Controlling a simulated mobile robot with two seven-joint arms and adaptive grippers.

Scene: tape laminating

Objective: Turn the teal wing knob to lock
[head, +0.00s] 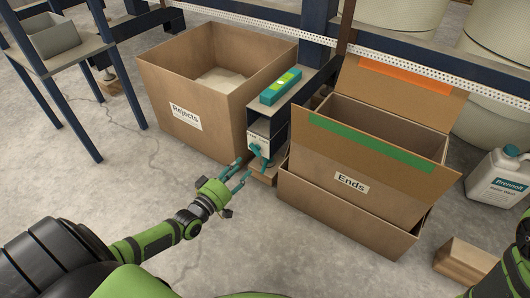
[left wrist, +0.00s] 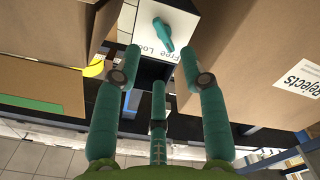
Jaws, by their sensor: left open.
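The teal wing knob (head: 256,150) sits on the white front panel (head: 260,132) of a dark housing between the two large boxes. In the left wrist view the knob (left wrist: 163,35) is tilted on the panel, above lettering that reads "Free" and a partly cut "Lock". I cannot tell which label it points to. My left gripper (head: 241,173) is open and empty, its teal fingers spread toward the panel, just short of the knob. In the left wrist view my left gripper's fingers (left wrist: 160,75) frame the knob without touching it. My right gripper is out of view.
The Rejects box (head: 190,128) stands left of the housing and the Ends box (head: 350,190) right of it, leaving a narrow gap. A teal device (head: 280,87) lies on top of the housing. A white jug (head: 497,178) stands far right.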

